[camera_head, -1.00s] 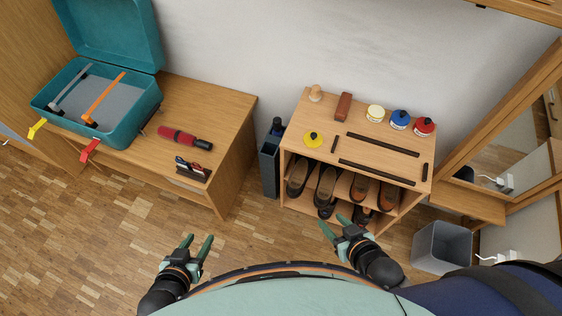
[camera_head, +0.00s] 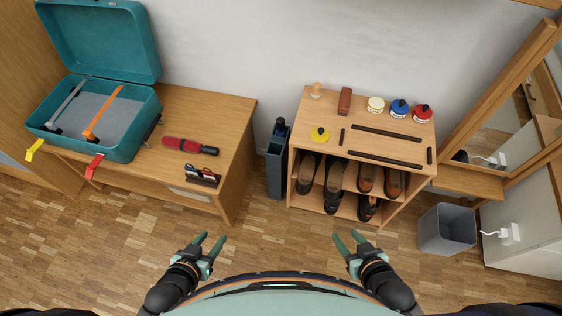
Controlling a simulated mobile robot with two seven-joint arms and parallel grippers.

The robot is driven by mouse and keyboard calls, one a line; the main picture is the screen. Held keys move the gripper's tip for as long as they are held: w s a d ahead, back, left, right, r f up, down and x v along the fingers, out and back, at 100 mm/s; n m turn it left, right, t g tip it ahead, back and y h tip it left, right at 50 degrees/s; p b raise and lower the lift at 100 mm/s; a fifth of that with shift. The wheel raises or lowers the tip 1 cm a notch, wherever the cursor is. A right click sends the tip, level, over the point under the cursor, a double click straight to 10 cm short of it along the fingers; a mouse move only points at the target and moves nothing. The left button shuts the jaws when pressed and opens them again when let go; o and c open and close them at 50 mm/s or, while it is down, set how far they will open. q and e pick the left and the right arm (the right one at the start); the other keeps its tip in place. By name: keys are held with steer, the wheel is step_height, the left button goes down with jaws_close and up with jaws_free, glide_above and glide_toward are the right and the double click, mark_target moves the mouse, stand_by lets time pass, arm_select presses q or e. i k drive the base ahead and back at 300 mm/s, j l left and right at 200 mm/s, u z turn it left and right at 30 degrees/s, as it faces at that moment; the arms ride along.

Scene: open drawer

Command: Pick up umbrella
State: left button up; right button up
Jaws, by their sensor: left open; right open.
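A red rolled-up object with a black handle (camera_head: 188,146), which looks like a folded compact umbrella, lies on the wooden desk (camera_head: 215,115) to the right of the teal suitcase. A dark blue item (camera_head: 280,127), perhaps another umbrella, stands in a narrow grey bin (camera_head: 276,168) between desk and shoe rack; most of it is hidden. My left gripper (camera_head: 212,240) is open and empty above the floor, in front of the desk. My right gripper (camera_head: 348,238) is open and empty in front of the shoe rack. Neither touches anything.
An open teal suitcase (camera_head: 140,138) stands on the desk's left part. A small dark holder (camera_head: 202,176) sits at the desk's front edge. The shoe rack (camera_head: 300,207) carries jars and brushes. A grey waste bin (camera_head: 447,230) is at right. Floor before the desk is clear.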

mark_target(172, 142)
steer(key=i+j+z, duration=0.25)
steer(key=j, duration=0.3)
steer(key=i+j+z, duration=0.1)
steer(key=j+z, duration=0.15)
steer(key=j, duration=0.3)
steer(key=i+j+z, duration=0.25)
steer(key=j, duration=0.3)
steer(key=j+z, duration=0.3)
steer(key=j, duration=0.3)
steer(key=k, duration=0.05)
